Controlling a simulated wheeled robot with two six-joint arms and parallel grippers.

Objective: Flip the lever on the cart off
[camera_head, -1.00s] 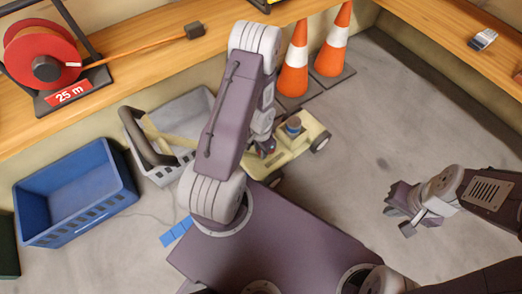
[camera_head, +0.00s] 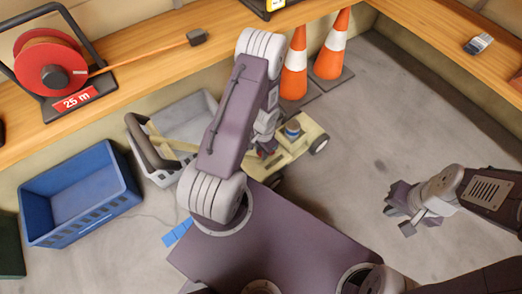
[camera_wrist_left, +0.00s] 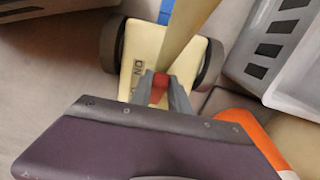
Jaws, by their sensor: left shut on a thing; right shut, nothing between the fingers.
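The cart (camera_head: 300,148) is a small cream-yellow wheeled machine on the floor, partly hidden behind my left arm. In the left wrist view its cream body (camera_wrist_left: 135,55) shows dark lettering, dark wheels on both sides and a long cream bar rising towards the camera. My left gripper (camera_wrist_left: 160,92) is shut on a small red lever (camera_wrist_left: 160,89) in front of the lettering. In the head view this gripper (camera_head: 264,150) is low at the cart, mostly covered by the arm. My right gripper (camera_head: 398,212) is shut and empty over bare floor at the right, away from the cart.
A grey basket (camera_head: 185,115) stands beside the cart, a blue crate (camera_head: 85,190) further left. Two orange cones (camera_head: 294,75) stand behind the cart. A cable reel (camera_head: 50,65) and a brush (camera_head: 478,44) sit on the wooden shelf. The floor at right is clear.

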